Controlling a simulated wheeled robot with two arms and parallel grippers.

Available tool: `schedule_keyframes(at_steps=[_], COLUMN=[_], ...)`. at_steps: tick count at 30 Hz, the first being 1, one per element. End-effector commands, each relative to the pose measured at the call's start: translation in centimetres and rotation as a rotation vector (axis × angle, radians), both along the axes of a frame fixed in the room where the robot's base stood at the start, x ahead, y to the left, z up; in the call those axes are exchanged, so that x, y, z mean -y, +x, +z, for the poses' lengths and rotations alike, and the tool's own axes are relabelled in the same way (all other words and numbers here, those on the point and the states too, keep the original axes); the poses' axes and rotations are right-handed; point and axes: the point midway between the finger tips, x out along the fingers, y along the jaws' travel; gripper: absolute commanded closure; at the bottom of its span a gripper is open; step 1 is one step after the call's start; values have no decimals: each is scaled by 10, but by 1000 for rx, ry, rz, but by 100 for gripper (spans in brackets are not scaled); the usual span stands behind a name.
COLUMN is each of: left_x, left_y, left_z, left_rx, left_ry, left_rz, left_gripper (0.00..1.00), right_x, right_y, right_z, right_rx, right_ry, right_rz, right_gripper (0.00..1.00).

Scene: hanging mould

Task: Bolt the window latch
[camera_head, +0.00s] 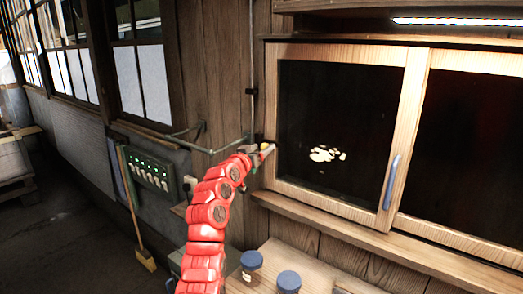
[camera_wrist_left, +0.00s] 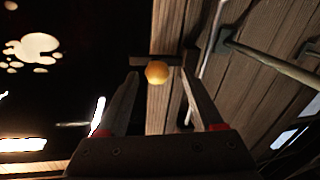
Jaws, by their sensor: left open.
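The window (camera_head: 335,120) has a light wooden frame, dark panes and a blue handle (camera_head: 391,182). The latch, a dark bar with a round yellow-orange knob (camera_wrist_left: 156,72), sits at the window's left frame edge. In the head view my left gripper (camera_head: 263,149) reaches up to that edge and mostly hides the latch. In the left wrist view my left gripper (camera_wrist_left: 161,84) is open, with one finger on each side of the knob. The knob appears between the fingertips; I cannot tell whether either finger touches it. My right gripper is in neither view.
A wooden ledge (camera_head: 360,215) runs under the window. Jars with blue lids (camera_head: 288,281) stand on a wooden surface below. A bent metal rod (camera_head: 212,148) on the plank wall, a green switch box (camera_head: 152,171) and a broom (camera_head: 131,205) are left of my arm.

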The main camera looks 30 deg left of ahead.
Motion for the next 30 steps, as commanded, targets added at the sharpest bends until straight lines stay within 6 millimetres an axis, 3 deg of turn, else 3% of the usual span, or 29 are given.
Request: schedule_keyframes(at_steps=[10,21,30], left_x=[5,13,18], left_y=[-54,-131,-164], left_z=[-6,-6,-3], left_rx=[-1,-2,-2], left_ry=[2,0,0], left_rz=[4,4,3], left_gripper=[31,31,31], right_x=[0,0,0], right_y=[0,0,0], right_z=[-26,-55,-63], right_rx=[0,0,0], right_ry=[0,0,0], right_rz=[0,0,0], right_gripper=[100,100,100])
